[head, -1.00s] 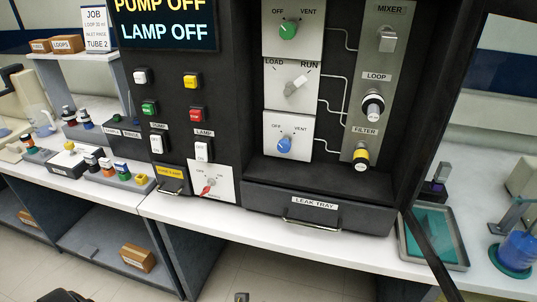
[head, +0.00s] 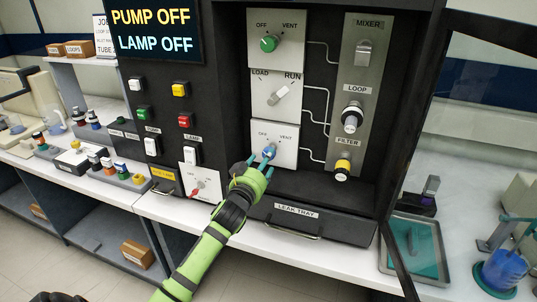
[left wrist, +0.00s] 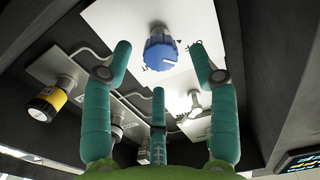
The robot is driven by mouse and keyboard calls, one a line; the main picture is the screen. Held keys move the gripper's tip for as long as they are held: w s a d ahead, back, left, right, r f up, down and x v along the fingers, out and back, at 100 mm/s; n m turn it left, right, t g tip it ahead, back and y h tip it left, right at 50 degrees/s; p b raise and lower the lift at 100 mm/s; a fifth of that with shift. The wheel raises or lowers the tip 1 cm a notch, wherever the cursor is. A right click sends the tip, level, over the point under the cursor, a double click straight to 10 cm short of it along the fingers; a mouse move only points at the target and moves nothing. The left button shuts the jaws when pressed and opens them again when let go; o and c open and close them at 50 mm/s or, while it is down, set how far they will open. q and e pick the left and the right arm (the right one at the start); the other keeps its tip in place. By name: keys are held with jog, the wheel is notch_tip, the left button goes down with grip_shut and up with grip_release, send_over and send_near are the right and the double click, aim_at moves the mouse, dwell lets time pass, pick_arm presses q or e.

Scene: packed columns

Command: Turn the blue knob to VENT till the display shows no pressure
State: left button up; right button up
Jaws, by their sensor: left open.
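The blue knob (head: 269,152) is on the lowest white plate (head: 288,158), between OFF and VENT labels. I cannot tell which label it points to. My left gripper (head: 261,165) is just in front of it, fingers open and reaching up towards the plate. In the left wrist view the knob (left wrist: 161,55) shows between and beyond the spread fingertips, with no finger closed on it. The display (head: 155,32) reads PUMP OFF and LAMP OFF; its top is cut off and no pressure line shows. My right gripper is not in view.
A green knob (head: 268,43) and a LOAD/RUN handle (head: 279,95) are above. The yellow-black filter (head: 342,168) is to the right. The leak tray (head: 297,217) juts out below. A glass door (head: 400,250) stands open at right.

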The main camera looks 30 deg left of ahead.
pick_arm(q)
jog(key=shift+x, duration=2.35)
jog(key=shift+d+f, duration=0.1)
jog(key=shift+f, duration=0.05)
jog(key=c, duration=1.2)
